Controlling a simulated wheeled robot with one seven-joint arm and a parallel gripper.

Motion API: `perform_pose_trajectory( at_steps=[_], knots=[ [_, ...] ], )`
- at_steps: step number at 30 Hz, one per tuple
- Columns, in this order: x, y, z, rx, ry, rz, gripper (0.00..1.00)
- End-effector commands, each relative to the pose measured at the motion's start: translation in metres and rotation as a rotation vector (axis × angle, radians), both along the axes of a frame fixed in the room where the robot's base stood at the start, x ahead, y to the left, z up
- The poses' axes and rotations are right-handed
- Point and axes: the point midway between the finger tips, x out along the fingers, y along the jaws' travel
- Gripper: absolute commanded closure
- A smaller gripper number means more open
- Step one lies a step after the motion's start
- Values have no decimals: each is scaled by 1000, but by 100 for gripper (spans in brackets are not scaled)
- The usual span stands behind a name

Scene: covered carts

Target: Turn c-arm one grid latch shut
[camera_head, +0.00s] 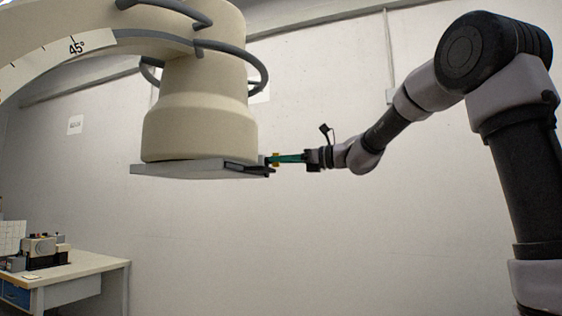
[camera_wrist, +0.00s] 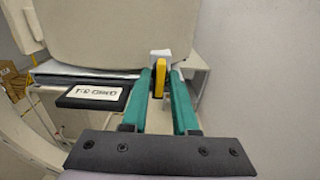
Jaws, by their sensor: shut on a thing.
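The C-arm's cream detector housing (camera_head: 200,115) hangs at the upper left in the head view, with the flat grey grid (camera_head: 185,171) under it. In the wrist view the grid (camera_wrist: 85,76) has a black handle with a white label (camera_wrist: 94,94), whose print I cannot read surely. The yellow latch (camera_wrist: 160,78) stands upright at the grid's edge, by a pale block. My gripper (camera_head: 278,159), with green fingers, reaches it from the right. In the wrist view my gripper (camera_wrist: 167,76) is shut on the latch, the fingers on either side. The fingers partly hide the latch.
A bench (camera_head: 85,268) with a small machine (camera_head: 42,250) stands at the lower left, well below. Dark curved rails (camera_head: 235,60) ring the upper housing. The space below the grid is clear. A plain wall lies behind.

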Motion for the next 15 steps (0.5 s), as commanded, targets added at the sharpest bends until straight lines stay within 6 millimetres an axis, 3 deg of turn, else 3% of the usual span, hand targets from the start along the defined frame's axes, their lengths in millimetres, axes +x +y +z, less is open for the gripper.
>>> perform_pose_trajectory(
  at_steps=[9,10,11,15],
  knots=[
    [0,0,-2,-2,3,-1,100],
    [0,0,-2,-2,3,-1,65],
    [0,0,-2,-1,3,-1,57],
    [0,0,-1,-2,2,0,57]
  ],
)
